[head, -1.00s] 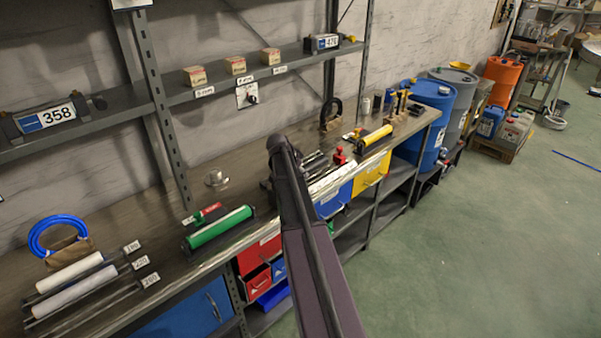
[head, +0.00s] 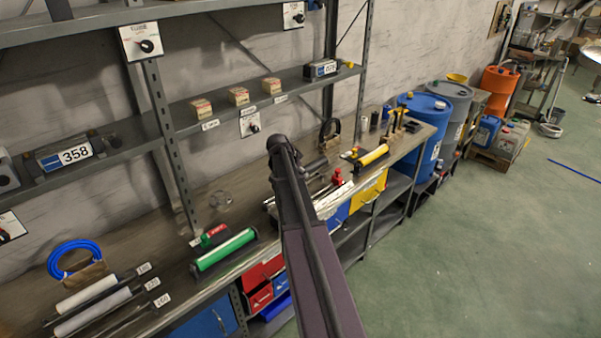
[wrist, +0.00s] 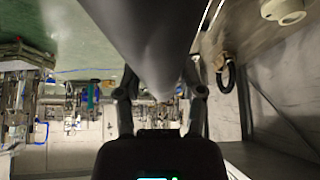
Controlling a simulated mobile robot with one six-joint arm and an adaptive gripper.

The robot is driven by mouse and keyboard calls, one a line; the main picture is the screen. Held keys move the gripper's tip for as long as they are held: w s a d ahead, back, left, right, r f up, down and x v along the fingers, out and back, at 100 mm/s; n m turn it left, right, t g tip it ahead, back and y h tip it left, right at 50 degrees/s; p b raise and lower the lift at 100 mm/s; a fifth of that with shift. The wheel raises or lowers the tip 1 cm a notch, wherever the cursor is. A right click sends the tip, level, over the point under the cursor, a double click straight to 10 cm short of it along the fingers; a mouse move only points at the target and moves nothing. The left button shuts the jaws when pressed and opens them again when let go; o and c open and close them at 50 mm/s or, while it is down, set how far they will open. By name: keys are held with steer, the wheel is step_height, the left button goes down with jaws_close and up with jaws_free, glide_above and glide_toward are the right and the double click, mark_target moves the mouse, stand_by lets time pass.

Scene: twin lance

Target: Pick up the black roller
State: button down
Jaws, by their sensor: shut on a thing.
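The black roller (wrist: 155,40) fills the top middle of the wrist view as a large dark grey cylinder. My gripper (wrist: 160,97) shows there with its two fingers on either side of the roller, shut on it. The roller's far end and the exact contact points are hidden. In the head view my dark arm crosses the middle and hides most of the gripper. A short dark cylinder (head: 314,167) shows just right of the arm's upper end, above the bench; I cannot tell surely if it is the held roller.
The workbench (head: 232,187) carries a green roller (head: 225,249), a yellow roller (head: 374,155), white rollers (head: 92,293) and a blue hose ring (head: 57,262). Shelves with small boxes (head: 238,96) rise behind. A blue barrel (head: 425,125) stands beyond the bench. Open green floor lies at right.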

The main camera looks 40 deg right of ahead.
steer(key=shift+r+p, duration=0.9)
steer(key=shift+r, duration=0.35)
step_height(320, 180, down, 5)
steer(key=b, duration=0.4)
steer(key=shift+r+b, duration=0.2)
steer(key=shift+b, duration=0.1)
steer(key=shift+d, duration=0.1)
